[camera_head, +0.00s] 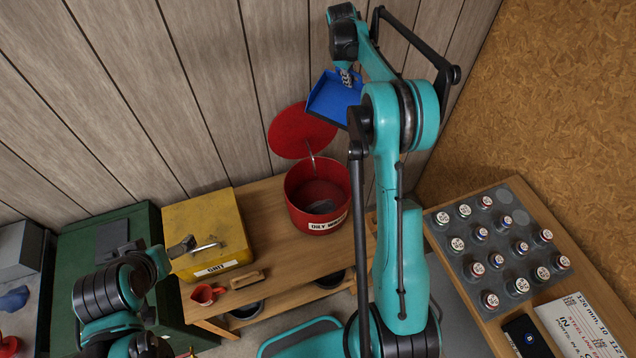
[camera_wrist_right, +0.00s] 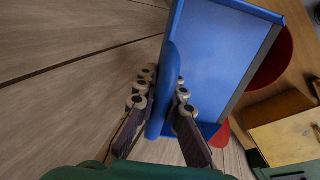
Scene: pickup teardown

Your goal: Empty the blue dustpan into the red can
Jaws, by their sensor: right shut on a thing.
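The blue dustpan (camera_head: 331,98) is held up near the wall, above and a little right of the red can's raised lid (camera_head: 300,132). My right gripper (camera_head: 346,77) is shut on it; the right wrist view shows the fingers (camera_wrist_right: 163,92) on both sides of a blue edge of the dustpan (camera_wrist_right: 222,50). The pan face there looks plain blue, with no debris visible. The red can (camera_head: 303,207) stands open on the wooden bench, with something grey inside. My left gripper (camera_head: 181,246) is near the yellow box, and its finger state is unclear.
A yellow box (camera_head: 205,222) with a handle stands left of the can. A tray of several round caps (camera_head: 490,225) is at right. The wall (camera_head: 215,80) stands close behind.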

